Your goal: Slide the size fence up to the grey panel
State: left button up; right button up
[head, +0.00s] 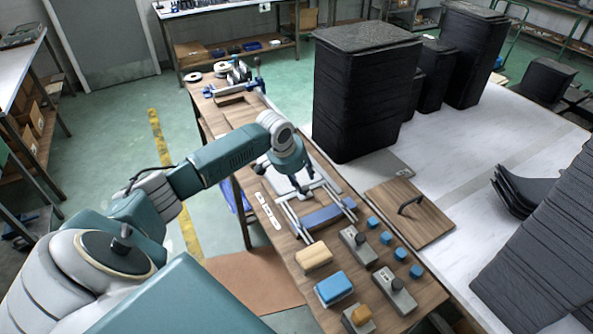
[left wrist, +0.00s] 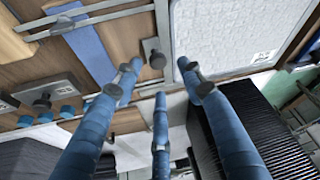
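The size fence appears to be the blue bar (head: 322,215) lying across two metal rails (head: 290,215) on the wooden bench; it also shows at the upper left of the left wrist view (left wrist: 88,45). The grey panel (left wrist: 215,38) is a pale, textured slab at the upper right of the left wrist view, partly hidden behind my arm in the head view. The bar and panel are apart, with bare wood between them. My left gripper (head: 302,191) is above the bench between them, its three blue fingers (left wrist: 160,80) spread and empty. My right gripper is out of view.
A small plate with a dark knob (left wrist: 153,53) lies near the panel. Tan (head: 313,257) and blue (head: 334,287) blocks, knobbed grey blocks (head: 395,288) and blue knobs stand on the near bench. Tall black stacks (head: 362,95) rise behind on a pale table.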

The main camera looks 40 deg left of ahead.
pick_arm(q)
jog(key=v, duration=0.7)
jog(key=shift+r, duration=0.3)
jog(key=shift+s+f, duration=0.1)
jog(key=shift+s, duration=0.1)
